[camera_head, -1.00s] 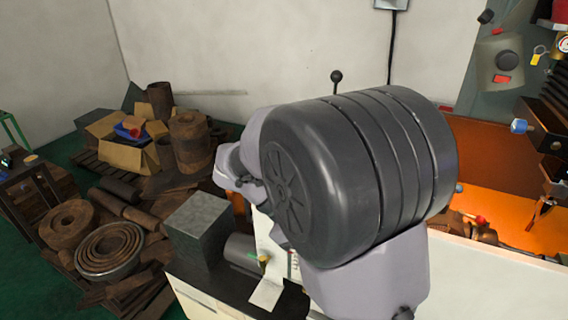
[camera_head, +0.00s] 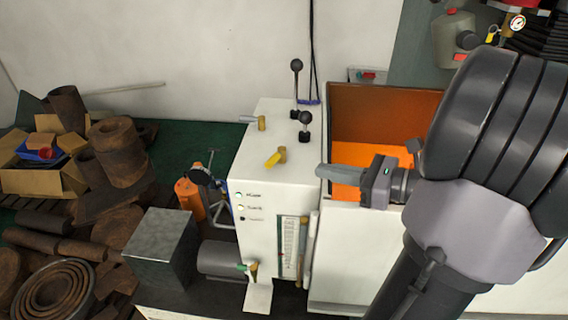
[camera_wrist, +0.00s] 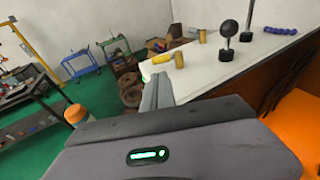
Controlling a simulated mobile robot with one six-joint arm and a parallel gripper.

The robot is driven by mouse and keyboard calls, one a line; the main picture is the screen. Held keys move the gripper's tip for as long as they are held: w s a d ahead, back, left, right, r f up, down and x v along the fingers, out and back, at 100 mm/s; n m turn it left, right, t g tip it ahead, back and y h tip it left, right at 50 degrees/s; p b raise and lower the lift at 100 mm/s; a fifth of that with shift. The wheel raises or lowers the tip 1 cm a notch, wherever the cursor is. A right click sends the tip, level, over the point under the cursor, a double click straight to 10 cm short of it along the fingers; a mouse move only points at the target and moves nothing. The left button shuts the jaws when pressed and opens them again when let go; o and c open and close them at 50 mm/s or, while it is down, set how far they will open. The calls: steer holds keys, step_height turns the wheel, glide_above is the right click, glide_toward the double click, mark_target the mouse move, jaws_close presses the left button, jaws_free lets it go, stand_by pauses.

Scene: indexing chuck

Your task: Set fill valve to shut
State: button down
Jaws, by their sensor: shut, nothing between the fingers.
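A white cabinet (camera_head: 262,187) carries several controls, and I cannot tell by label which is the fill valve. A brass valve with a yellow lever (camera_head: 273,159) is on its top; the lever points left and toward the front. It also shows in the wrist view (camera_wrist: 162,57). Behind it is a brass fitting (camera_head: 262,123) with a grey lever. A small brass valve with a green handle (camera_head: 250,268) is low on the front. My gripper (camera_head: 322,171) is shut and empty, right of the yellow lever and apart from it. Its fingers (camera_wrist: 157,92) show in the wrist view.
Two black ball-knob levers (camera_head: 304,122) stand on the cabinet top, behind and right of the yellow lever. An orange-lined tray (camera_head: 385,110) lies to the right. A grey block (camera_head: 160,245) and a grey cylinder (camera_head: 218,260) are at front left. Rusty stock fills the far left.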

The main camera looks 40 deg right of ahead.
mark_target(287, 177)
steer(key=b+x, duration=0.1)
steer(key=x, duration=0.9)
